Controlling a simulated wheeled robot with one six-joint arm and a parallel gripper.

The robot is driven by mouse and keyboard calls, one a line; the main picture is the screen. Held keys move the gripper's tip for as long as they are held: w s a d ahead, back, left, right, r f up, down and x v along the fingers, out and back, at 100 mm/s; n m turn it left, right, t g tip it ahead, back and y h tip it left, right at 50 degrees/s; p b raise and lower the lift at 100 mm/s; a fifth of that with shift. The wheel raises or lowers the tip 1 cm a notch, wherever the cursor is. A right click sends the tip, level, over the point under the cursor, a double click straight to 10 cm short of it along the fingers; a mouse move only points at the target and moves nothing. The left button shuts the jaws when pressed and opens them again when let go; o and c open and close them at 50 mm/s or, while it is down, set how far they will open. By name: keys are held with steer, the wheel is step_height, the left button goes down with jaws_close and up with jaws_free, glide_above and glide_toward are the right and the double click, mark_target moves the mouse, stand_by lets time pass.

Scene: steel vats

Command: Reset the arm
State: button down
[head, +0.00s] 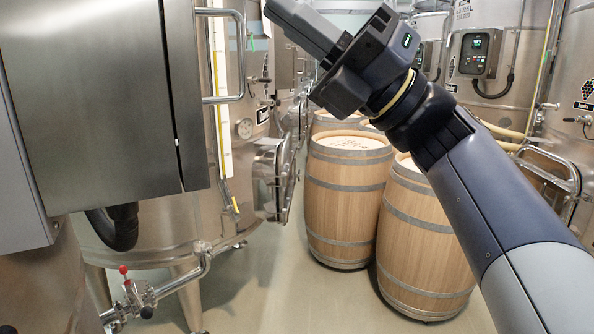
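My arm reaches in from the lower right corner up to the top middle of the head view. My gripper (300,22) is at the top edge, pointing up and left, in front of the vats and above the barrels. Its fingertips are at or past the top edge, so I cannot tell whether it is open or shut. Nothing held shows in the frame.
Wooden barrels (345,200) stand on the floor behind my arm, one (425,245) partly hidden by it. A steel cabinet (90,100) fills the upper left. Steel vats (495,60) line both sides. A valve (130,292) with a red knob is lower left. Floor (285,290) is clear between.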

steer(key=shift+b+v, duration=0.45)
steer(key=shift+v, duration=1.05)
